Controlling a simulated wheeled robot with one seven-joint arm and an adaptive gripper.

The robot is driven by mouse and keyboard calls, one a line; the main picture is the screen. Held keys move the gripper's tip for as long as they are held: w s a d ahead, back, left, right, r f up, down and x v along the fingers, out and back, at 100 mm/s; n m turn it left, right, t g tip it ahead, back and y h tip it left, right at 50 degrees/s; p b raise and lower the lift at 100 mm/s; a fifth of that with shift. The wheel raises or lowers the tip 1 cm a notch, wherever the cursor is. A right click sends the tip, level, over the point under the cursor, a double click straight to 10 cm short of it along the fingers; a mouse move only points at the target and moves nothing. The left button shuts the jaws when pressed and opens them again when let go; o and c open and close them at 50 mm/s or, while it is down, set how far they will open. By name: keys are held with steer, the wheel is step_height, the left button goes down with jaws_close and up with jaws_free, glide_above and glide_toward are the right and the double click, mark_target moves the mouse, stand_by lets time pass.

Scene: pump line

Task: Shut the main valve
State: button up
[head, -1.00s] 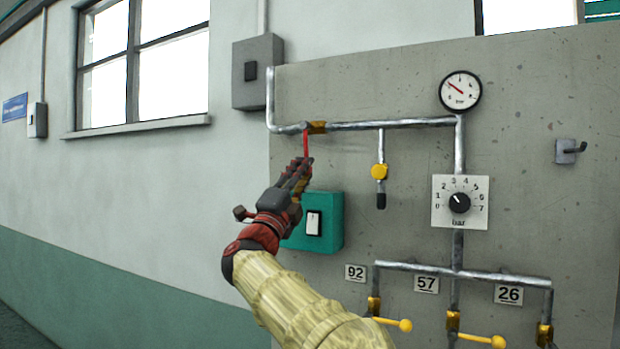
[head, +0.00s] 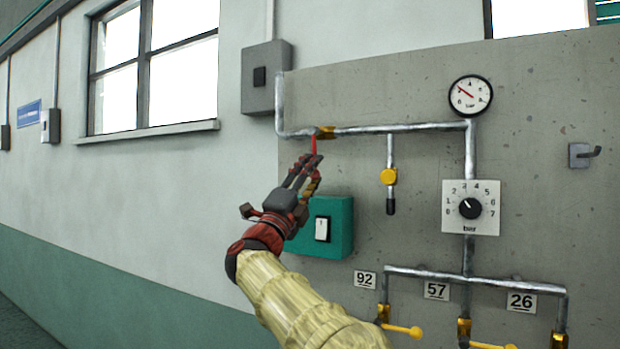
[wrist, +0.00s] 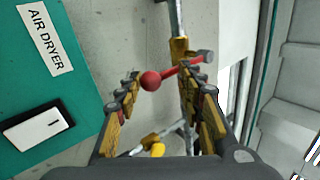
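The main valve appears to be the brass valve (head: 326,132) with a red lever (head: 314,145), on the upper pipe's left end. In the head view the lever hangs down from the pipe. In the wrist view the red lever (wrist: 178,72) runs from a round red knob up right to its brass body (wrist: 180,50). My gripper (head: 312,161) is at the lever's lower end. In the wrist view my gripper (wrist: 165,83) is open, with the knob seen between the fingertips. Whether a finger touches the lever I cannot tell.
A teal air dryer box (head: 343,222) with a white switch is close beside my gripper. A yellow valve (head: 389,176), a gauge (head: 470,96) and a pressure dial (head: 470,207) are to the right. Yellow-handled valves (head: 403,330) are below. A grey box (head: 266,77) is above left.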

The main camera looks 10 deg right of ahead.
steer(key=shift+o, duration=0.9)
steer(key=shift+w+a+f, duration=0.1)
steer(key=shift+f, duration=0.15)
steer(key=v, duration=1.2)
